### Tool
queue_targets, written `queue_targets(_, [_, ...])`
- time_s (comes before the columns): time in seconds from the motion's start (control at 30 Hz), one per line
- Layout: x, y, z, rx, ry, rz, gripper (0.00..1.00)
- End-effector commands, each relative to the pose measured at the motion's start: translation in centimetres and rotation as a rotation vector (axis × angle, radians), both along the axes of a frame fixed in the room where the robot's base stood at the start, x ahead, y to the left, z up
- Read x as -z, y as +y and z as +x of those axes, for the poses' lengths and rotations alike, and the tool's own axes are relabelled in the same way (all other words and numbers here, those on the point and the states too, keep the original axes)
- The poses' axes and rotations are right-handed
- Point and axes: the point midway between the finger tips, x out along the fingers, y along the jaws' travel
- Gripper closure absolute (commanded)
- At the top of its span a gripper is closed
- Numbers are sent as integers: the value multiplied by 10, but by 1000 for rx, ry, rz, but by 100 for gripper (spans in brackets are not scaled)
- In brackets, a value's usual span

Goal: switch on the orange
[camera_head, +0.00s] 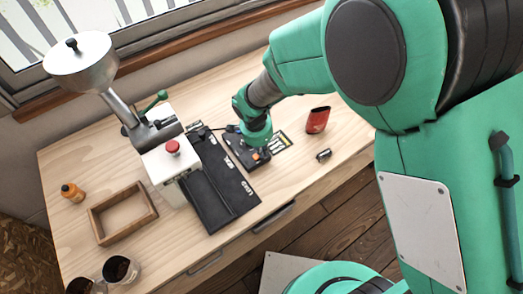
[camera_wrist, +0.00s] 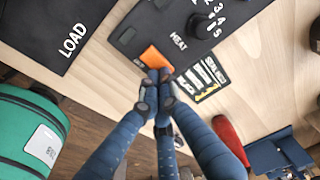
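An orange rocker switch (camera_wrist: 155,57) sits on a black control box (camera_wrist: 130,38), beside the printed word HEAT. In the head view the orange switch (camera_head: 256,156) shows as a small patch under my gripper (camera_head: 262,152). In the wrist view my gripper (camera_wrist: 159,82) has its blue fingers drawn together, with nothing between them. The fingertips are at the lower edge of the switch and hide part of it. I cannot tell whether they touch it, or which way the switch is tipped.
A black knob (camera_wrist: 200,24) stands on the box beside HEAT. A label card (camera_wrist: 203,78) and a red container (camera_head: 317,120) are close by. A black LOAD mat (camera_head: 222,192), a roaster with a red button (camera_head: 173,147) and a wooden tray (camera_head: 149,211) are to the left.

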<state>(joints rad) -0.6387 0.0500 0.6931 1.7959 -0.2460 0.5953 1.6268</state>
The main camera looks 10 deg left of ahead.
Motion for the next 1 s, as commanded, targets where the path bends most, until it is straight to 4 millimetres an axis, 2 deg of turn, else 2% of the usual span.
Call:
queue_targets(0.13, [10, -5, 4, 2, 0, -1, 100])
queue_targets(0.47, [9, -3, 2, 0, 1, -1, 100])
queue_targets(1.0, [7, 11, -10, 0, 1, 4, 100])
